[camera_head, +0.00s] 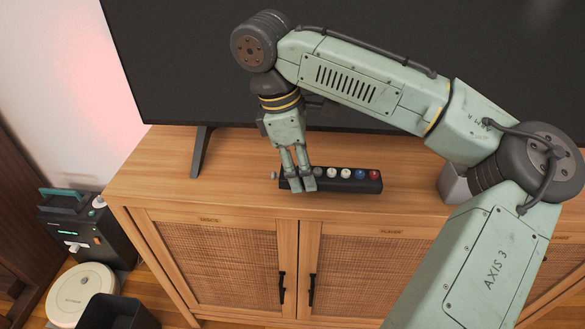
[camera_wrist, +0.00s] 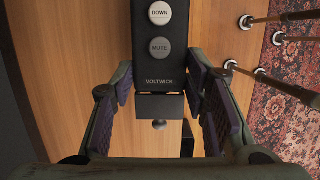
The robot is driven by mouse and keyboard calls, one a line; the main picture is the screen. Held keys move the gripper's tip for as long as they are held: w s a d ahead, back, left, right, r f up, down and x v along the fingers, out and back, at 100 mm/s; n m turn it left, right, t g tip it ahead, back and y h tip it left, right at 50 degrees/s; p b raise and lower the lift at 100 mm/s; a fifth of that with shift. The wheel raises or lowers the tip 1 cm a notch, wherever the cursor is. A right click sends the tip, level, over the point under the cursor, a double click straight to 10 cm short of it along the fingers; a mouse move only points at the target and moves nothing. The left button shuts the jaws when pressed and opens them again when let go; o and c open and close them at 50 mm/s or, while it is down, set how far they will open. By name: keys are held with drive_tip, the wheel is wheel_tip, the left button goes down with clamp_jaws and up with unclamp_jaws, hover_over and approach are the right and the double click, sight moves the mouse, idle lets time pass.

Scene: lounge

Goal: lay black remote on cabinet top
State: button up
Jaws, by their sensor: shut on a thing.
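In the wrist view the remote (camera_wrist: 160,60), with DOWN and MUTE buttons, runs up between my fingers (camera_wrist: 162,100). Whether the remote touches the cabinet top or hangs just above it I cannot tell. The fingers hide part of its left end.
A large dark TV (camera_head: 190,60) stands at the back of the cabinet, its foot (camera_head: 201,152) left of my gripper. A grey container (camera_head: 455,186) stands to the right, partly behind my arm. The top's left front is clear. A patterned rug (camera_wrist: 285,110) shows below.

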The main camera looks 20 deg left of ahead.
drive_tip(key=w+a, duration=0.2)
drive_tip(key=shift+a+f, duration=0.15)
drive_tip(key=shift+a, duration=0.25)
drive_tip(key=shift+a+x, duration=0.2)
drive_tip(key=shift+x, duration=0.65)
drive_tip(key=shift+a+x, duration=0.2)
drive_tip(key=shift+x, duration=0.65)
drive_tip(key=shift+s+f, duration=0.1)
drive_tip(key=shift+s, duration=0.05)
drive_tip(key=o, duration=1.1)
drive_tip(key=v, duration=1.2)
drive_tip(key=shift+p, duration=0.45)
drive_tip(key=shift+a, duration=0.1)
